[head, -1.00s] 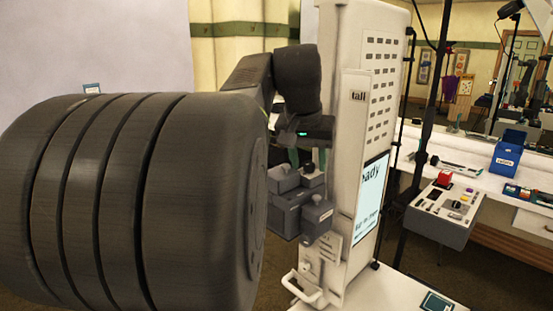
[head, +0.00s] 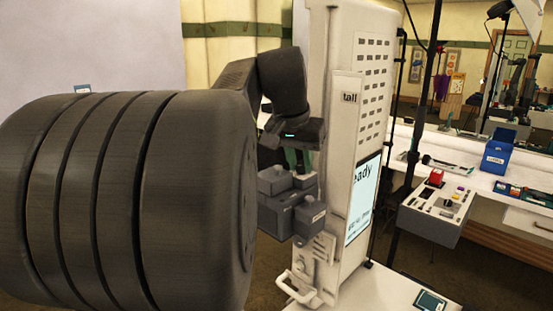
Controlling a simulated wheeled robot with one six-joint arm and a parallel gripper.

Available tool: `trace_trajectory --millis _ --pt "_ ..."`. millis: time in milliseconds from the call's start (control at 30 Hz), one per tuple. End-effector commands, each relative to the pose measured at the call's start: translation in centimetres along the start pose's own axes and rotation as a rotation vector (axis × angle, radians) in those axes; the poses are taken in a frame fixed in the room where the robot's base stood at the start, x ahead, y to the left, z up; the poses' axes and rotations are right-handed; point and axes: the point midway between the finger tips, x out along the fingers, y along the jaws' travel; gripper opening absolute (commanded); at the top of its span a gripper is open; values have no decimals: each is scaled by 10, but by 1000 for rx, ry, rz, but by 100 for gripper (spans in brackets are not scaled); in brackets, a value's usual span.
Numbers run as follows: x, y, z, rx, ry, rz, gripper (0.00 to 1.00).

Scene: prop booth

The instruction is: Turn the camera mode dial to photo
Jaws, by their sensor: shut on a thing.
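The camera (head: 285,208) appears as a dark grey, blocky body with raised blocks on top, against the left side of the white booth cabinet. My gripper (head: 297,164) comes down from above onto the top of this body, its fingers pointing down. It is shut on a small part there, which fits the mode dial. The fingers and raised blocks largely hide that part, so its setting and markings cannot be read. My large dark arm link covers the left of the view.
The white cabinet (head: 340,120), marked "tall", stands close right of my gripper, with a lit screen (head: 364,200) and a handle (head: 296,287). Further right are a grey control box (head: 437,214) with a red button and a blue bin (head: 496,155) on a white counter.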

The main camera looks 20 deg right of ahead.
Motion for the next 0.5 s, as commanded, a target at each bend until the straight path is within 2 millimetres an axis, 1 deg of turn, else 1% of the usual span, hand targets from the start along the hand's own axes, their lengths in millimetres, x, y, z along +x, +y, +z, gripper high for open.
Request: trace_trajectory --millis 500 --pt "-2 -6 -3 424 -10 178 0"
